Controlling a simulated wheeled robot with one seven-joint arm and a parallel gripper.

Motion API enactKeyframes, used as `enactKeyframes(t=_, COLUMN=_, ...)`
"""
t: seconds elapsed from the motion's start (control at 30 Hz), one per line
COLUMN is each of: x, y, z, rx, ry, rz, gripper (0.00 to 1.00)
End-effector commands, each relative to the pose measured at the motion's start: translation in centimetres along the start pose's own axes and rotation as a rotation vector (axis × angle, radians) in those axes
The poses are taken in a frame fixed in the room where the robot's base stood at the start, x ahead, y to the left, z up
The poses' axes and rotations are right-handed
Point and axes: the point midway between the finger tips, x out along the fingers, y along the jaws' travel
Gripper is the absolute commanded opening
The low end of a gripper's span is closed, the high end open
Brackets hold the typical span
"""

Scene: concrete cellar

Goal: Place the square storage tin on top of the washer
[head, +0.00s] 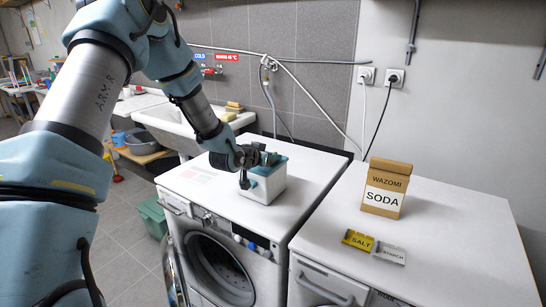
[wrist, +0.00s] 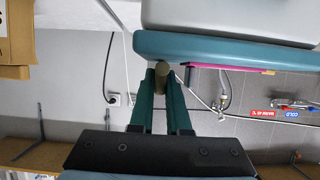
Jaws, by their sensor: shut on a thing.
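The square storage tin (head: 264,190) has a white body and a teal lid. It is upright over the front part of the washer's white top (head: 215,185); I cannot tell whether its base touches. My gripper (head: 268,159) is at the lid, its fingers hiding part of it. In the wrist view the gripper (wrist: 161,80) is shut on a small brownish knob (wrist: 160,76) at the tin's lid (wrist: 220,50). The wrist picture is upside down, with the tin at its upper edge.
A second white machine (head: 450,245) stands to the right, bearing a soda box (head: 386,188), a yellow salt packet (head: 358,240) and a starch packet (head: 389,254). The washer's round door is open. A sink (head: 170,122) stands behind left. The washer top's back is clear.

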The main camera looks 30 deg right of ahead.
Motion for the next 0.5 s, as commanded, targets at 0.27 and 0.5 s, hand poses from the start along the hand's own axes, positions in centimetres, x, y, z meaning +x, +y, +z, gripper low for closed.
enactKeyframes(t=0.27, x=0.05, y=0.00, z=0.16, rx=0.000, ry=0.000, rz=0.000, gripper=0.36)
enactKeyframes(t=0.5, x=0.04, y=-0.05, z=0.15, rx=0.000, ry=0.000, rz=-0.001, gripper=0.45)
